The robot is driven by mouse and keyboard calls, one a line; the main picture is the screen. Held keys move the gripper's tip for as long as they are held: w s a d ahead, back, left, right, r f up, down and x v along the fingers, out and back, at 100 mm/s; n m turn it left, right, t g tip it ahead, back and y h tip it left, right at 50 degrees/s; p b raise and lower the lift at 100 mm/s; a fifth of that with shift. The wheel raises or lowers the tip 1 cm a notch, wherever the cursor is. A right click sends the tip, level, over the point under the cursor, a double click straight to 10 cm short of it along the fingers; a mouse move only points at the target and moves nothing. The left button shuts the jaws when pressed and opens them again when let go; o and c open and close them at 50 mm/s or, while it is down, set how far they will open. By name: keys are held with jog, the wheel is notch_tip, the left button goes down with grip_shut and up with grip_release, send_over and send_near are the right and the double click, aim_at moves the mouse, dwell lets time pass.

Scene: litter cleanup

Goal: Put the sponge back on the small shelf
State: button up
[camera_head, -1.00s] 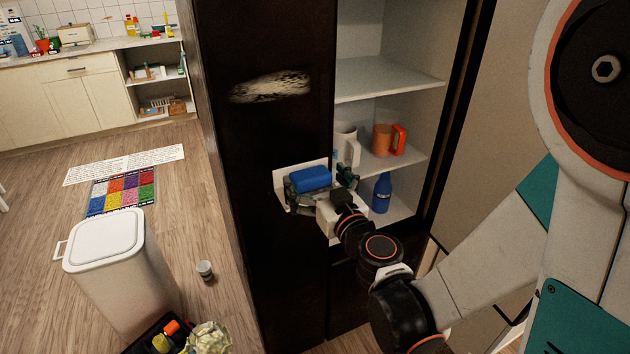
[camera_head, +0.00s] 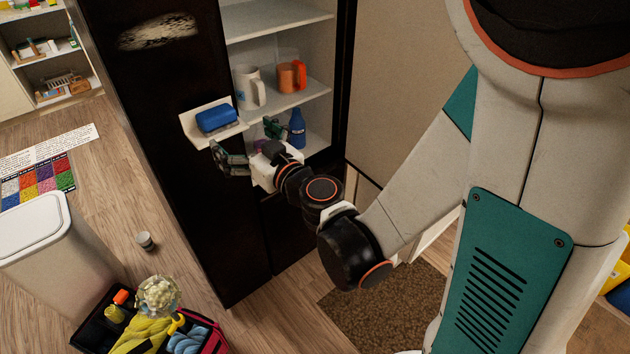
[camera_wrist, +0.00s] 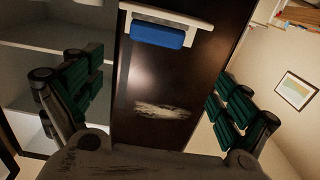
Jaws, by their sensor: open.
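The blue sponge (camera_head: 216,118) lies on the small white shelf (camera_head: 190,133) fixed to the dark cabinet door. In the wrist view the sponge (camera_wrist: 158,35) sits against the white shelf (camera_wrist: 197,22), near the top of the picture. My gripper (camera_head: 247,142) is open and empty, just below and in front of the shelf. In the wrist view its green-padded fingers (camera_wrist: 150,98) are spread wide, with only the dark door between them. The sponge is apart from both fingers.
The open cabinet (camera_head: 290,105) behind my gripper holds a white mug (camera_head: 248,88), an orange mug (camera_head: 288,77) and a blue bottle (camera_head: 297,128). A white bin (camera_head: 35,235), a small can (camera_head: 145,241) and a filled caddy (camera_head: 95,328) stand on the floor at left.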

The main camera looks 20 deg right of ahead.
jog(key=s+d+f+m+g+h, duration=0.1)
jog(key=s+d+g, duration=0.4)
jog(key=s, duration=0.5)
jog(key=s+d+f+m+g+h, duration=0.1)
jog(key=s+d+m+g+h, duration=0.2)
jog(key=s+d, duration=0.4)
jog(key=s+g+h, duration=0.1)
jog(key=s+h, duration=0.1)
jog(key=s, duration=0.2)
jog(key=shift+s+f+g, duration=0.2)
jog(key=shift+f+g, duration=0.05)
jog(key=shift+g, duration=0.15)
